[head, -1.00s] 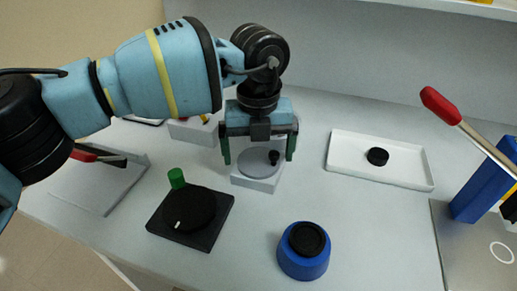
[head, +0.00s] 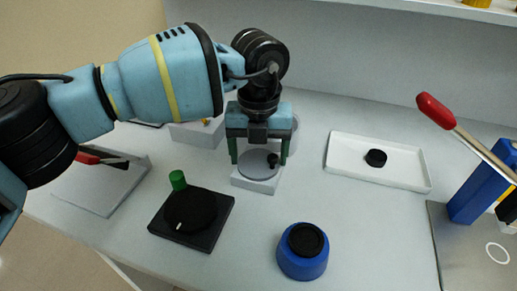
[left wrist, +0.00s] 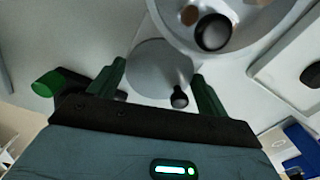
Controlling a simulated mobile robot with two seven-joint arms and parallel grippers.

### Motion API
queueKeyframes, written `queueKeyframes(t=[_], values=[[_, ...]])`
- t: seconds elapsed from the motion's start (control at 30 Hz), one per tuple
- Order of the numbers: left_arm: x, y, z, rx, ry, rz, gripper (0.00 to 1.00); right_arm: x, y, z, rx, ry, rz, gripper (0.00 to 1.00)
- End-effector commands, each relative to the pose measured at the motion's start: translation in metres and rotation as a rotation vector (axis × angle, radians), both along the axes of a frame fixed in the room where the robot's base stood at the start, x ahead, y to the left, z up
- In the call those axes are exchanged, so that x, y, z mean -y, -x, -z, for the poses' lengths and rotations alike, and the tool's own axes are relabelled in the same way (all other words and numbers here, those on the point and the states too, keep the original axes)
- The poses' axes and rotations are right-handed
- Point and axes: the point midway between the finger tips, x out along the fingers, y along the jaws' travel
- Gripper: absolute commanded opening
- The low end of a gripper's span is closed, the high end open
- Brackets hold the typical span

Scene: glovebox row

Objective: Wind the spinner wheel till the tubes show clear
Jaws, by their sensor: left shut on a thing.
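The spinner wheel appears to be the grey disc (head: 254,166) with a small black knob (head: 272,160), set on a low white block (head: 257,184). It also shows in the left wrist view (left wrist: 158,72). My left gripper (head: 259,158) points down over it, its green fingers on opposite sides of the disc, shut on it. The knob (left wrist: 180,97) lies between the fingers. No tubes can be made out. My right gripper is not in view.
A black dial on a square base (head: 165,235) with a green knob (head: 177,180) and a blue round pot (head: 302,262) stand in front. A white tray (head: 345,172) holds a black cap (head: 376,158). A red-handled lever (head: 437,112) stands right.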

Motion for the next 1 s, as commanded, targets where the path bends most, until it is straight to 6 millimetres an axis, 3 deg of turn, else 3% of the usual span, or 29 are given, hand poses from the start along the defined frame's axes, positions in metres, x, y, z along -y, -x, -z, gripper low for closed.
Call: queueKeyframes(t=[0.5, 1.0], values=[[0.001, 0.0, -0.003, 0.002, 0.0, 0.464, 0.54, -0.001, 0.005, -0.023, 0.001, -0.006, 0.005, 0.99], [0.002, 0.001, -0.002, 0.002, 0.0, 0.848, 0.54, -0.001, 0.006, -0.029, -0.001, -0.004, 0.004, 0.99]])
